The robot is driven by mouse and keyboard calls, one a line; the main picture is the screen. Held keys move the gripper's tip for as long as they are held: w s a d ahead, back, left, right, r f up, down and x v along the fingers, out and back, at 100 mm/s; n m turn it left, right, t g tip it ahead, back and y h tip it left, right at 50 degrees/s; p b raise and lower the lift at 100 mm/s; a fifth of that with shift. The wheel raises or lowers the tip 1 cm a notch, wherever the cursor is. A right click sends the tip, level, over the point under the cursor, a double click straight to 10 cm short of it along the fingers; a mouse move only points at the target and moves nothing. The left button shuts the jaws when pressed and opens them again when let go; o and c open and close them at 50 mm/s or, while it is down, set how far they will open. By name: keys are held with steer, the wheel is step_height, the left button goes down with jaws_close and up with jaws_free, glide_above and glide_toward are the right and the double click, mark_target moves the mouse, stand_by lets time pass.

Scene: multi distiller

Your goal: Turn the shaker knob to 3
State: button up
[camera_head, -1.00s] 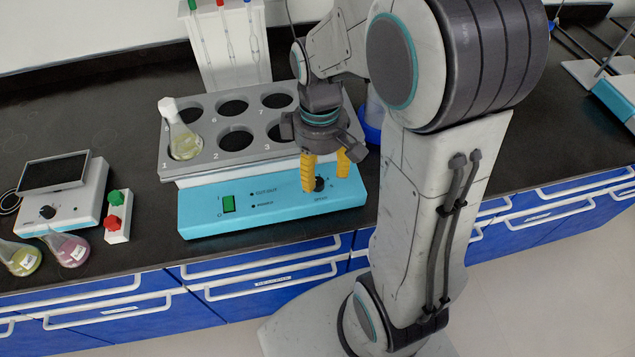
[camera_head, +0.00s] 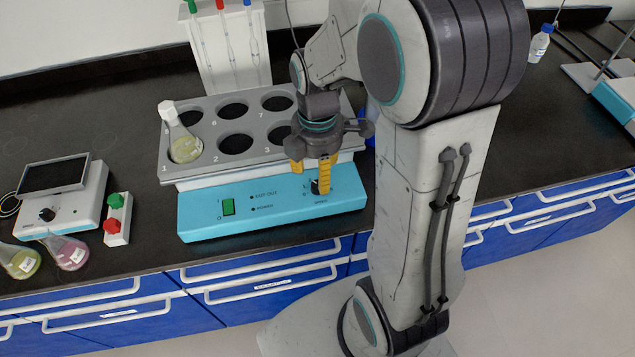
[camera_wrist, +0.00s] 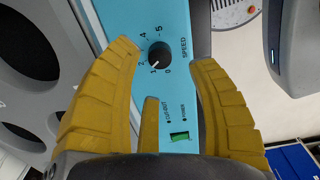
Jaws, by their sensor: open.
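The shaker (camera_head: 272,207) has a light-blue front panel below a grey rack with round holes. Its black speed knob (camera_wrist: 160,54) shows in the wrist view inside a ring of numbers from 0 to 5. The 3 is not readable by the left finger. The knob's white mark appears to point near 1. In the head view the knob (camera_head: 314,187) is partly hidden by a yellow finger. My gripper (camera_wrist: 165,58) is open, with its yellow fingers spread around the knob and a gap to it on both sides. I cannot tell its exact height above the panel.
A flask (camera_head: 183,145) with yellowish liquid sits in the rack's front-left hole. A green power switch (camera_head: 228,207) is on the panel's left. A small stirrer (camera_head: 62,195), two flasks and a red-green button box (camera_head: 117,218) stand left. A pipette stand (camera_head: 228,50) is behind.

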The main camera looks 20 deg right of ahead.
mark_target(317, 184)
steer(key=shift+f, duration=2.4)
steer(key=shift+o, duration=0.3)
jaws_close()
